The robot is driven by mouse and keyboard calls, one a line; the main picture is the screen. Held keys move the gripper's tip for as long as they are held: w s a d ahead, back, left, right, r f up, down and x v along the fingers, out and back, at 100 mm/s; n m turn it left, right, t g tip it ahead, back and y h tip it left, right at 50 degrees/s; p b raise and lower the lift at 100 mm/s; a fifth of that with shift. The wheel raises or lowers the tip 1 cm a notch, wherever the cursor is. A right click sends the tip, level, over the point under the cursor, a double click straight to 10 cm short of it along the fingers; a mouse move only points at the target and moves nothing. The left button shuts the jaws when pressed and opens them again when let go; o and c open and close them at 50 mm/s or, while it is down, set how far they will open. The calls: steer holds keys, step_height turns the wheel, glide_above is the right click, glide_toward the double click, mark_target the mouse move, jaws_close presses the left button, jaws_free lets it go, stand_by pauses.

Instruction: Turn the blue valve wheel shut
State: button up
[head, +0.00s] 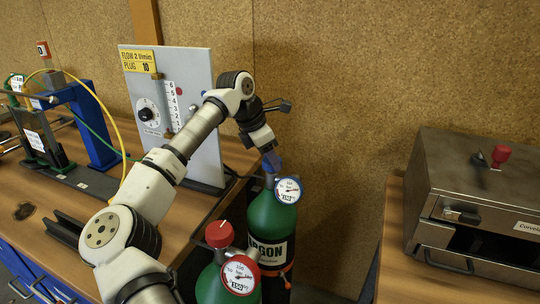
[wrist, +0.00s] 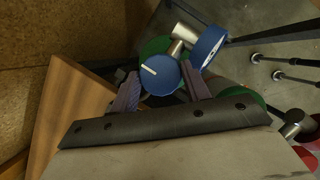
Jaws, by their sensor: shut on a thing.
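The blue valve wheel (head: 271,162) tops the green argon cylinder (head: 266,222) in the head view. In the wrist view the wheel (wrist: 159,74) is a round blue knob with a pale line across its face, tilted up toward the left. My gripper (wrist: 160,82) is shut on the wheel, one finger on each side of it. In the head view my gripper comes down on the wheel from above, and its fingers are hard to make out. A blue-rimmed gauge (head: 288,190) sits just below and right of the wheel.
A second green cylinder with a red wheel (head: 219,234) and a red-rimmed gauge (head: 240,275) stands nearer. A grey flow panel (head: 172,105) stands on the wooden bench (head: 190,210) at left. A metal oven-like box (head: 480,200) is at right. A cork wall is behind.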

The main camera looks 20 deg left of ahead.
steer(key=o, duration=1)
steer(key=b+v, duration=0.1)
steer(key=v, duration=1.2)
steer(key=shift+s+a+r, duration=0.1)
steer(key=shift+a+r, duration=0.1)
steer(key=shift+r, duration=0.15)
